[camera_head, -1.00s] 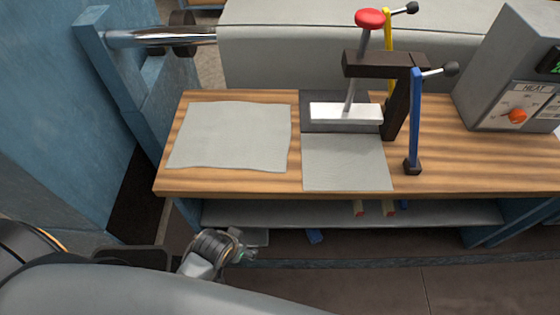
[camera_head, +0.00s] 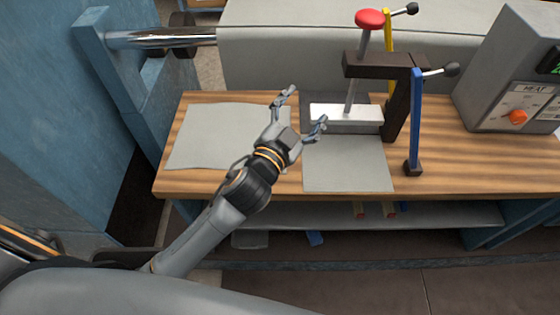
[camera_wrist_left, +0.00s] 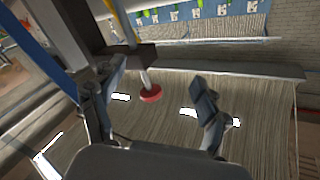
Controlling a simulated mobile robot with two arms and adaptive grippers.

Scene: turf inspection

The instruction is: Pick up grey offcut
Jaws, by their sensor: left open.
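A grey offcut (camera_head: 220,130), a flat sheet with slightly wavy edges, lies on the left part of the wooden bench. My left arm covers its right edge. My left gripper (camera_head: 306,106) is open and empty, its fingers spread over the bench between the offcut and the press. One finger is near the offcut's upper right corner, the other in front of the white press plate. In the left wrist view the open fingers (camera_wrist_left: 153,80) show, with a red knob (camera_wrist_left: 150,93) seen between them. The offcut cannot be made out there. My right gripper is not in view.
A second grey sheet (camera_head: 347,165) lies below the white press plate (camera_head: 335,112). The dark press frame (camera_head: 385,65), a blue clamp (camera_head: 415,120) and a yellow clamp (camera_head: 389,40) stand near the gripper. A grey heater box (camera_head: 505,75) stands right. Bare wood (camera_head: 460,155) is free there.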

